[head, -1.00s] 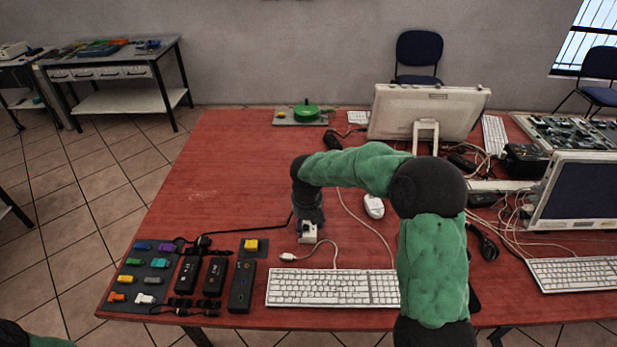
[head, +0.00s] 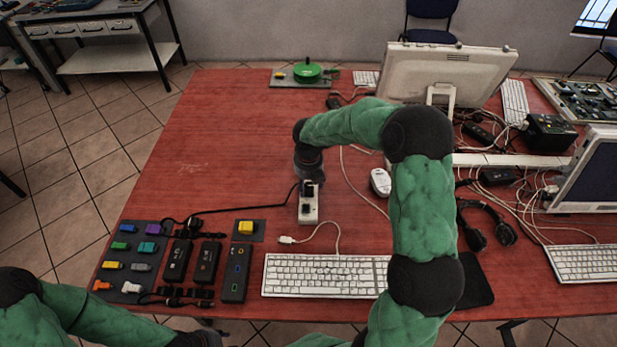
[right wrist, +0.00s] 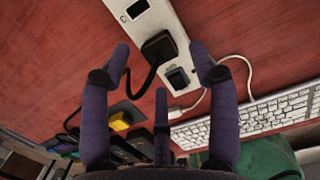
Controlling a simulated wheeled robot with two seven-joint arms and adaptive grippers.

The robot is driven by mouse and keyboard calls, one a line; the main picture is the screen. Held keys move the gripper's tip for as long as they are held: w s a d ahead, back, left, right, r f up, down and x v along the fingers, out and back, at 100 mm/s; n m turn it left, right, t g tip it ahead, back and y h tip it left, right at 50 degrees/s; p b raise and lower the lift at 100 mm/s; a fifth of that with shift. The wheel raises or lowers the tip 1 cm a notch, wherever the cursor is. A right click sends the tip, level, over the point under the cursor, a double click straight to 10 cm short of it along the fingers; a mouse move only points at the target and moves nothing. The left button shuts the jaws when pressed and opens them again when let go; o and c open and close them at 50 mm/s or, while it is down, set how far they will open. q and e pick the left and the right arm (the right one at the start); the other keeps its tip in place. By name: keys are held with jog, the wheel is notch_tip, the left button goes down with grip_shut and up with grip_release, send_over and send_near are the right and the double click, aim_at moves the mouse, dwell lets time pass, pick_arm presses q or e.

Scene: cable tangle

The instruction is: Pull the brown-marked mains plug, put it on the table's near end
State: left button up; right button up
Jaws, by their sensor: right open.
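A white power strip (head: 308,211) lies on the red table, pointing away from me. A black mains plug (head: 308,188) sits in it, with a black cable running off left. In the right wrist view the plug (right wrist: 158,46) is seated in the strip (right wrist: 178,22), with a dark block (right wrist: 178,79) beside it. I cannot make out a brown mark. My right gripper (head: 308,172) is just above the strip, its fingers (right wrist: 160,54) open either side of the plug and not closed on it. My left arm enters at the lower left; its jaws are not clearly shown.
A white keyboard (head: 325,276) and black adapters (head: 206,263) lie nearer me. A dark mat with coloured connectors (head: 133,258) is at left. A mouse (head: 380,182) and headphones (head: 487,226) are at right. The table's left middle is bare.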

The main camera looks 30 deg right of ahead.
aim_at(309, 189)
jog(key=shift+w+d+f+b, duration=0.15)
jog(key=shift+f+b, duration=0.45)
jog(key=shift+f, duration=1.35)
grip_shut()
